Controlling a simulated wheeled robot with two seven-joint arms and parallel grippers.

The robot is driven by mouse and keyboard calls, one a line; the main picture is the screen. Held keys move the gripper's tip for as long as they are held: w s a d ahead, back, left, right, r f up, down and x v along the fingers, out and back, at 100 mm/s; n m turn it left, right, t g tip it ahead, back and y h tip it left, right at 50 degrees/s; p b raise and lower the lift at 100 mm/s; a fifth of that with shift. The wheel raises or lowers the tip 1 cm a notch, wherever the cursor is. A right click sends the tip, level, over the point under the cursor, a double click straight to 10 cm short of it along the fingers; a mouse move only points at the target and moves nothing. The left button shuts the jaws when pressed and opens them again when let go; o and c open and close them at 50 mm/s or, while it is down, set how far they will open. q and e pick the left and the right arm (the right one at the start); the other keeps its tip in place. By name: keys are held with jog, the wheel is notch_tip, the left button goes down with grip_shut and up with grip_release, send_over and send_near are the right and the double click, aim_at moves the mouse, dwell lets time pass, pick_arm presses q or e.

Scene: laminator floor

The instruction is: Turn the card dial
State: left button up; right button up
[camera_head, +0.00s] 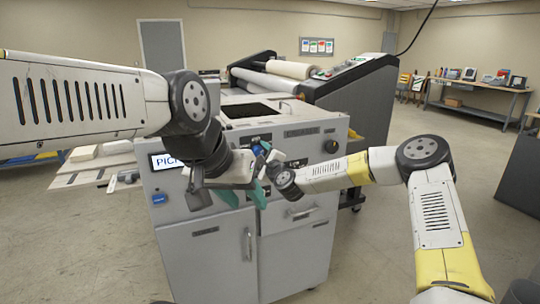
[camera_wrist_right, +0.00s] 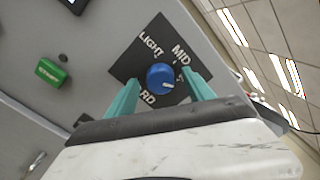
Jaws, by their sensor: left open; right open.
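The card dial (camera_wrist_right: 157,78) is a round blue knob on a black plate lettered LIGHT, MID and a partly covered word ending in RD. Its white mark points to the lower right in the right wrist view. My right gripper (camera_wrist_right: 163,82) is open, with one teal finger on each side of the knob; I cannot tell whether they touch it. In the head view the blue dial (camera_head: 257,150) shows partly behind my right gripper (camera_head: 264,158). My left gripper (camera_head: 243,195) is open and empty, lower down in front of the grey cabinet.
The grey machine cabinet (camera_head: 205,258) bears a lit screen (camera_head: 167,160), a blue button (camera_head: 158,199) and a black knob (camera_head: 331,146). A green START button (camera_wrist_right: 50,72) is left of the dial. A roll laminator (camera_head: 350,90) stands behind. My two grippers are close together.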

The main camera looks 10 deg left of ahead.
jog(key=v, duration=0.7)
jog(key=shift+s+d, duration=0.15)
jog(key=shift+s, duration=0.05)
jog(key=s+d+r+n+g+h, duration=0.45)
jog(key=s+d+n, duration=0.35)
jog(key=s+d, duration=0.5)
jog(key=s+d+r+n+g+h, duration=0.3)
jog(key=s+d+r+n, duration=0.2)
jog(key=s+d+n, duration=0.6)
jog(key=s+d+m+g, duration=0.1)
jog(key=s+d, duration=0.6)
jog(key=s, duration=0.6)
jog(key=shift+s+d+r, duration=0.35)
jog(key=shift+d+r, duration=0.05)
jog(key=shift+r, duration=0.05)
